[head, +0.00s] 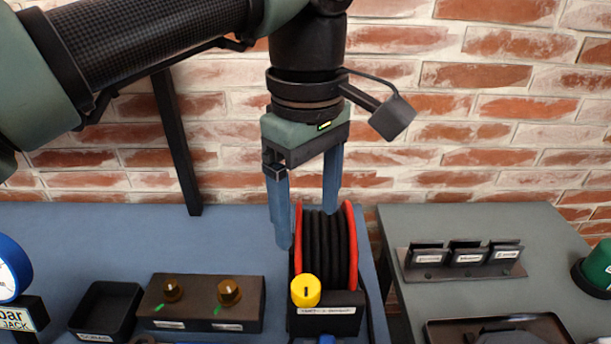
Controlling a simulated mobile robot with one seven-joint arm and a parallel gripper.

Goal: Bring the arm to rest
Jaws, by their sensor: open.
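My gripper (308,228) hangs from the top of the head view, pointing down. Its two blue fingers are apart. They are over a black cable reel (327,250) with red rims, on the blue bench. The left finger comes down in front of or beside the reel's left rim; I cannot tell if it touches. The right finger ends near the top of the reel. Nothing shows held between the fingers. My arm runs from the upper left to the top middle.
The reel has a yellow knob (306,291) in front. Left of it are a brown box with two knobs (200,303), a black tray (105,311) and a blue gauge (12,268). A grey bench (480,225) on the right holds a rack (462,261) and a green object (597,270). A brick wall (480,120) stands behind.

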